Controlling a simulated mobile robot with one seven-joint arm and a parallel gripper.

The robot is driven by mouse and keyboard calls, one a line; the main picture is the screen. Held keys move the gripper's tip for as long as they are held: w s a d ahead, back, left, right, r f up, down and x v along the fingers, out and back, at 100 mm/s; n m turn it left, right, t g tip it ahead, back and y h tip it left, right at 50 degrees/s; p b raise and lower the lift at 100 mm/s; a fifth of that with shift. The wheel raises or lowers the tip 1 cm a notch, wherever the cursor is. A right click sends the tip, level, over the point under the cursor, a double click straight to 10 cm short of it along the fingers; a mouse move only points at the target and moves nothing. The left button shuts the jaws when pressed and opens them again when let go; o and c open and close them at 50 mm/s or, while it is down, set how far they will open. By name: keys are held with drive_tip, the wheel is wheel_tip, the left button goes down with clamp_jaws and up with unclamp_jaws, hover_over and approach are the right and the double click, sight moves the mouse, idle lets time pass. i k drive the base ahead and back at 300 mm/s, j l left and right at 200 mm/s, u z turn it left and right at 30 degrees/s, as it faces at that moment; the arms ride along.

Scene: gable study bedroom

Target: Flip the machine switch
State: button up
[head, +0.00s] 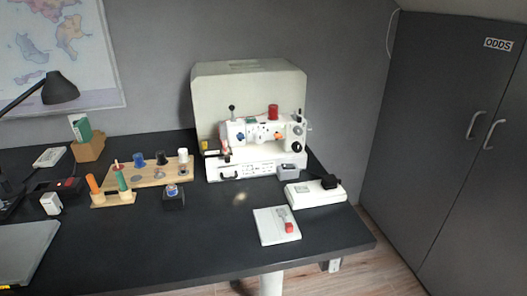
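A white sewing machine (262,135) stands on the dark desk, in front of a tall cream cover (250,82). It has several coloured knobs and a red spool on top. A flat white plate (266,226) lies in front of it near the desk's front edge, with a light grey strip and a red block-shaped part (289,228) at its right. A white box (314,193) with a black part on top (329,182) lies behind it to the right. I cannot tell which part is the machine switch or its position. My gripper is not in view.
Wooden spool racks (150,172) with coloured spools stand left of the machine, with a small dark box (174,197) before them. A grey laptop-like slab (25,250) lies front left. A black lamp (58,88) rises at left. The desk's front middle is clear. A dark cupboard (450,130) stands right.

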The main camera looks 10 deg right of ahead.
sight(284, 166)
drive_tip(key=l, duration=1.3)
drive_tip(key=i, duration=0.05)
